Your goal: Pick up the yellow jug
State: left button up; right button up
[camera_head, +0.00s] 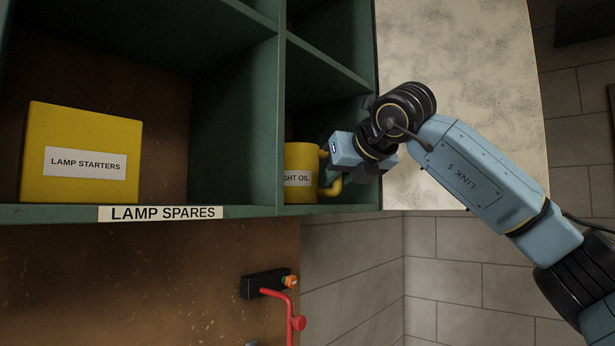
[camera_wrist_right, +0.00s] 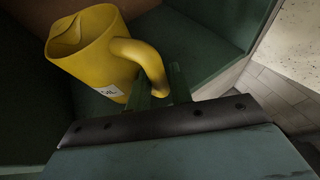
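The yellow jug (camera_head: 300,160) stands upright in the lower right compartment of the green shelf, with a label reading "GHT OIL" in part. Its handle points right, towards my right gripper (camera_head: 328,158). In the right wrist view, the jug (camera_wrist_right: 88,58) shows its open top, and its handle runs down between the two fingers of the right gripper (camera_wrist_right: 160,88). The fingers lie close on both sides of the handle and look shut on it. The jug's base appears to be on the shelf floor. My left gripper is not in view.
A yellow "LAMP STARTERS" box (camera_head: 82,150) stands in the compartment to the left, beyond a green divider (camera_head: 235,130). A "LAMP SPARES" strip (camera_head: 160,213) is on the shelf edge. A red pipe or lever (camera_head: 291,310) is below. A pale panel (camera_head: 450,50) stands right.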

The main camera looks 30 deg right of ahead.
jog(key=shift+x, duration=1.15)
grip_shut()
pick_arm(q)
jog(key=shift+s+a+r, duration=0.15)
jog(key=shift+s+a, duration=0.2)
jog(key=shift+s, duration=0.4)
pick_arm(e)
jog(key=shift+r, duration=0.1)
